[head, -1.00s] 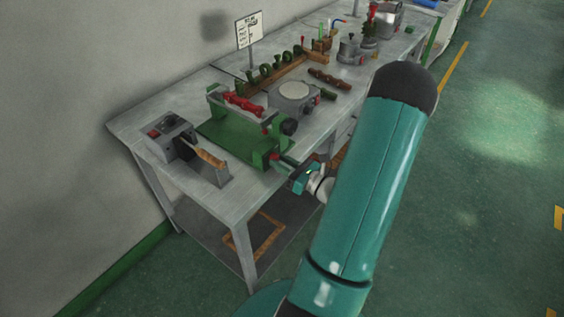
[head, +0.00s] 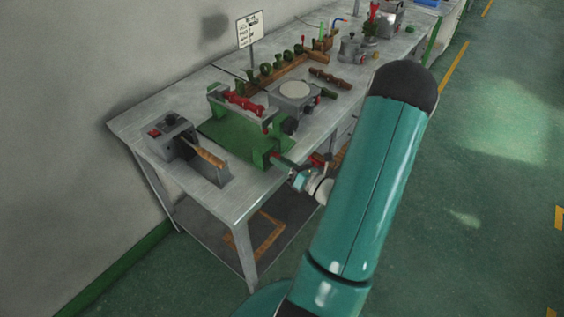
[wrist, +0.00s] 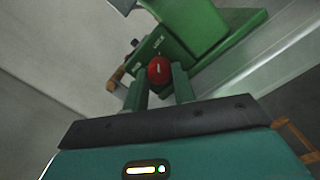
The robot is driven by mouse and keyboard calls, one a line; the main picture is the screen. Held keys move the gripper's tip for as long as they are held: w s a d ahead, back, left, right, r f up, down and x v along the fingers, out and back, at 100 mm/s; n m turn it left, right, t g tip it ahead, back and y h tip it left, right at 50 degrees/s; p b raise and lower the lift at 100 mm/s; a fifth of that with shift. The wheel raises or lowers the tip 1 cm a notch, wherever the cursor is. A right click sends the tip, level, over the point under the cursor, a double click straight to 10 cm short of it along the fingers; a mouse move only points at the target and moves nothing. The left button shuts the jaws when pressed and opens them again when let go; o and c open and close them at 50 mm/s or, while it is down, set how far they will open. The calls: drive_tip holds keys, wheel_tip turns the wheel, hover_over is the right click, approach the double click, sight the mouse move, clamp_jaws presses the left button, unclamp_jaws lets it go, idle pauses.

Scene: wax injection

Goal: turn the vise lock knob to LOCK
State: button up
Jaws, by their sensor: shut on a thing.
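The green vise (head: 232,135) stands at the near end of the workbench with a red piece (head: 243,103) across its top. In the wrist view its round red lock knob (wrist: 160,70) has a short pale mark on its face, running nearly up and down in the picture. White lettering (wrist: 158,43) is on the green plate behind it, too small to read surely. My gripper (wrist: 161,85) is shut on the knob, one finger on each side. In the head view my gripper (head: 284,163) is at the vise's right front side; the knob is mostly hidden there.
A grey box with a red switch and a wooden-handled tool (head: 208,157) stands left of the vise. A round-topped grey device (head: 295,91) is behind it, with a sign (head: 249,30) and several green pieces farther back. The floor right of the bench is clear.

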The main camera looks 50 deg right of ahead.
drive_tip(key=o, duration=0.7)
drive_tip(key=s+d+f, duration=0.1)
drive_tip(key=s, duration=1.2)
drive_tip(key=shift+s, duration=0.35)
